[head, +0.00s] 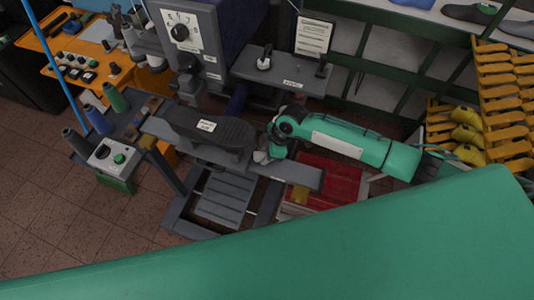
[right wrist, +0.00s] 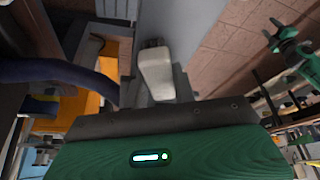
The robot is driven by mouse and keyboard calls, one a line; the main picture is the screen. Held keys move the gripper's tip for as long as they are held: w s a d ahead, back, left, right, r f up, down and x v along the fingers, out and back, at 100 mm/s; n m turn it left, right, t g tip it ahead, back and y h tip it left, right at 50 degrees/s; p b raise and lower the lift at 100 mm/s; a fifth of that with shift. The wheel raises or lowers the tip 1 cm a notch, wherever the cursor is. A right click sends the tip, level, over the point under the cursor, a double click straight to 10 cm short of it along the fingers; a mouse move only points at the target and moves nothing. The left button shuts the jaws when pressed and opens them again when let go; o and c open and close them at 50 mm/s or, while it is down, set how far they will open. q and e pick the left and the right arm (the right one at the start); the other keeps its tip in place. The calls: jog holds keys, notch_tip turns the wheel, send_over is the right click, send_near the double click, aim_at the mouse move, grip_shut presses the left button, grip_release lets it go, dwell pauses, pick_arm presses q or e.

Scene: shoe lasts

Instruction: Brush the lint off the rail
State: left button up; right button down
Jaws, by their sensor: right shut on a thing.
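My right gripper (head: 264,156) comes in from the right on a green arm. It is over the grey rail (head: 303,175), beside a dark padded block with a white label (head: 206,126). In the head view the hand mostly hides the brush. A grey surface, perhaps the rail, lies beyond the brush in the wrist view. I cannot make out lint. A green arm with a dark gripper (right wrist: 284,38), seemingly my left, shows small in the wrist view; its jaws are unclear.
A grey machine with a dial (head: 180,33) stands behind the rail. Spools and a switch box (head: 112,156) are at left. A slatted grey platform (head: 224,198) and red slatted crate (head: 335,180) lie below. Yellow lasts (head: 466,135) sit on a rack at right.

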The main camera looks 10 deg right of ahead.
notch_tip(320, 180, up, 2)
jog(key=shift+r+p, duration=0.15)
jog(key=shift+p, duration=0.55)
jog(key=shift+r, duration=1.8)
jog(key=shift+r, duration=0.15)
jog(key=shift+r, duration=1.4)
jog(key=shift+f, duration=0.1)
